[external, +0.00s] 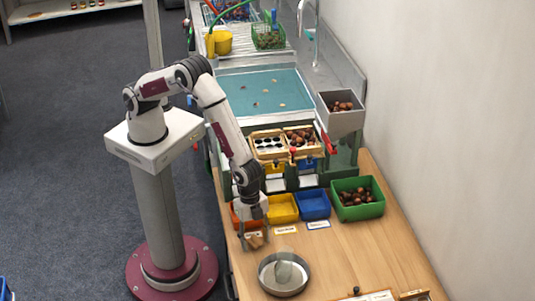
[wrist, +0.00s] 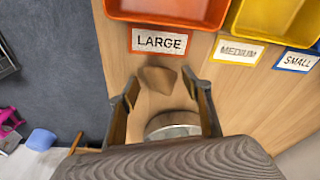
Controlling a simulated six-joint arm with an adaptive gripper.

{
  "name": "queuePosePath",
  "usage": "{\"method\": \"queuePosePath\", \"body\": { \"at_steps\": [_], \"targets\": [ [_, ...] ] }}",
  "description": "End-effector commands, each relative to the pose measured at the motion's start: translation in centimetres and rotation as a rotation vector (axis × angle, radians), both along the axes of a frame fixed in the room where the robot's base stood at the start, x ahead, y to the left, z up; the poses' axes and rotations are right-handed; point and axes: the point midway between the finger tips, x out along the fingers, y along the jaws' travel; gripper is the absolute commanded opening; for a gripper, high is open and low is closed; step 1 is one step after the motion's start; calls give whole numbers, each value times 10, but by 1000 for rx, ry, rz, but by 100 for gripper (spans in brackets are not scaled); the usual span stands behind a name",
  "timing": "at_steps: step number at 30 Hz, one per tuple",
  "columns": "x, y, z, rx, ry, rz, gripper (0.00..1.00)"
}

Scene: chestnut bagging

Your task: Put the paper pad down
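A small folded brown piece (wrist: 158,80), which looks like the paper pad, lies on the wooden table in front of the "LARGE" label in the wrist view. It also shows as a small brown shape (external: 256,242) under my gripper in the external view. My gripper (wrist: 163,90) points down over it with its fingers spread wide. A gap shows on each side between the fingers and the brown piece. In the external view my gripper (external: 255,239) is low over the table, left of the round metal pan (external: 284,279).
An orange bin (wrist: 170,10), a yellow bin (external: 283,208) and a blue bin (external: 313,205) stand in a row behind the labels. A green bin (external: 360,216) with chestnuts is to the right. The pan bears a clear object (external: 290,270). The table right of the pan is mostly clear.

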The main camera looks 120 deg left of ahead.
Motion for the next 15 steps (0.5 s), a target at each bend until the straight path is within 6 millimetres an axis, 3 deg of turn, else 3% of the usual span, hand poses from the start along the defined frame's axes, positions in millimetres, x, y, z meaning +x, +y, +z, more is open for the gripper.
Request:
{"method": "queuePosePath", "body": {
  "at_steps": [15],
  "targets": [
    [-2, 1, 14, 0, 0, 0, 49]
  ]
}}
